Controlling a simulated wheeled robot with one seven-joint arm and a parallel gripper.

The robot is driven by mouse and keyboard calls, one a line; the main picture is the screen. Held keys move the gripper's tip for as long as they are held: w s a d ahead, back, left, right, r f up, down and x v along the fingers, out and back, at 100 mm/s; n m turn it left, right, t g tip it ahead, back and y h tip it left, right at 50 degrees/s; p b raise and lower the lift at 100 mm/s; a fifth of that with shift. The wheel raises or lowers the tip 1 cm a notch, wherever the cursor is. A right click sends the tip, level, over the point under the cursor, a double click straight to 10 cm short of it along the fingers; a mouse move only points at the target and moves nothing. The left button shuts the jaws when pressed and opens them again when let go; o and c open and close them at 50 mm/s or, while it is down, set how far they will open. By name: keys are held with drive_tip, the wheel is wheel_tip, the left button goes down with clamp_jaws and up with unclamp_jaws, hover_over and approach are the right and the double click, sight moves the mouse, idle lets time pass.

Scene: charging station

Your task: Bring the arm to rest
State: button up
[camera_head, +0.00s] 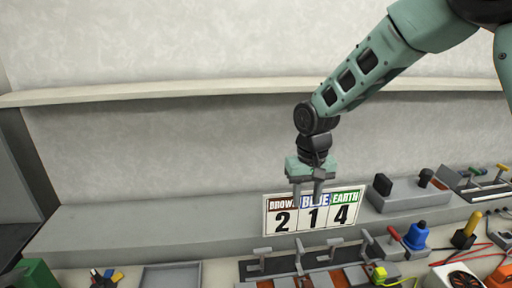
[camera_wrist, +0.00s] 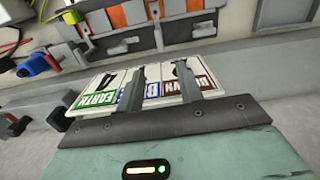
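My gripper (camera_head: 308,200) hangs from the green arm in the head view, pointing down in front of a small sign. Its two fingers are apart, with nothing visible gripped between them; the wrist view also shows the parted fingers of my gripper (camera_wrist: 161,72). The sign (camera_head: 279,226) reads BROWN 2, BLUE 1, EARTH 4, and my fingers overlap its middle card in the picture. The sign also shows upside down beyond the fingers in the wrist view (camera_wrist: 103,92). I cannot tell whether the fingers touch it.
A grey ledge (camera_head: 150,224) runs along the wall, with a shelf (camera_head: 150,93) above. A grey block (camera_head: 408,196) stands right of the sign. Slotted holders (camera_head: 315,258), a blue-topped plug (camera_head: 416,236) and cables crowd the front right. A tray (camera_head: 172,277) lies front left.

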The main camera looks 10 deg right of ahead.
drive_tip(key=s+a+r+n, duration=0.1)
drive_tip(key=s+a+n, duration=0.1)
drive_tip(key=s, duration=0.7)
drive_tip(key=s+a+r+n, duration=0.2)
drive_tip(key=s+n, duration=0.1)
drive_tip(key=s, duration=0.7)
drive_tip(key=s+a+r+n, duration=0.1)
drive_tip(key=s+a+n, duration=0.1)
drive_tip(key=s, duration=0.7)
drive_tip(key=shift+s+r+y+b, duration=0.25)
drive_tip(key=shift+s+y+b, duration=0.05)
drive_tip(key=shift+s+b, duration=0.05)
